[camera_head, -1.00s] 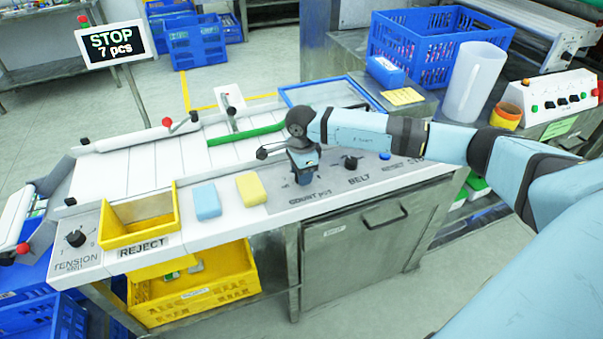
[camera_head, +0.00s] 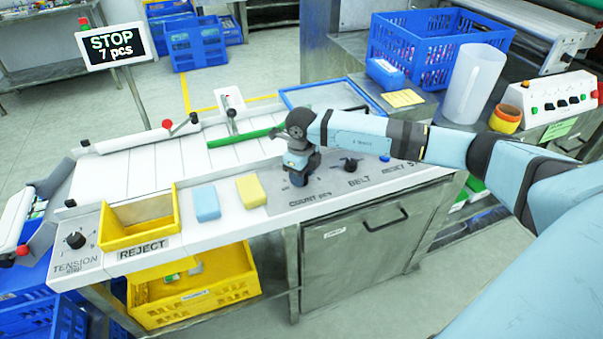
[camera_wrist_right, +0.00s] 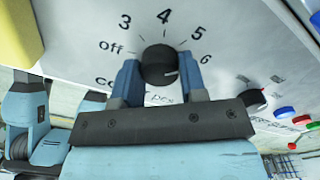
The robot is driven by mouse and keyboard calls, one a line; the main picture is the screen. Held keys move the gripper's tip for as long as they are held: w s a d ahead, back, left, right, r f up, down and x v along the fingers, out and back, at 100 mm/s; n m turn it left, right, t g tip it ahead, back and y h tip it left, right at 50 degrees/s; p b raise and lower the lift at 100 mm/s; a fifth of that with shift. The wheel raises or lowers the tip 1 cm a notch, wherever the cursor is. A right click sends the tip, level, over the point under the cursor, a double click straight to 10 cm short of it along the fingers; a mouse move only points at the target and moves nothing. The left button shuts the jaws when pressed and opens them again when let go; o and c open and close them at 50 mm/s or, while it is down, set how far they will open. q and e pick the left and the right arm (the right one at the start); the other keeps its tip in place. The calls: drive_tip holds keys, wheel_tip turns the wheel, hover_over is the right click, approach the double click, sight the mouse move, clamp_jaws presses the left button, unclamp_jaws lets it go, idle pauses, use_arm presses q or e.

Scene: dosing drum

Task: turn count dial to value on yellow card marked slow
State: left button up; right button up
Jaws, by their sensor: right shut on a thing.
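The count dial (camera_wrist_right: 158,64) is a black round knob on the grey panel, with off, 3, 4, 5 and 6 printed around it. My right gripper (camera_wrist_right: 160,80) is shut on the dial, one finger on each side, in the right wrist view. A pale mark on the knob's top shows towards its right side; its exact reading is unclear. My left gripper is not in view.
The belt knob (camera_head: 351,164) and a blue button (camera_head: 385,158) are right of the dial. A yellow sponge (camera_head: 251,190) and a blue sponge (camera_head: 207,203) lie to its left. A sign (camera_head: 111,46) reads STOP, 7 pcs. A green-yellow card (camera_head: 558,129) is on the right.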

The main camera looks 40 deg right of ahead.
drive_tip(key=shift+m, duration=1.6)
drive_tip(key=o, duration=0.9)
drive_tip(key=shift+r, duration=0.1)
wheel_tip(320, 180, up, 14)
drive_tip(key=shift+f, duration=0.1)
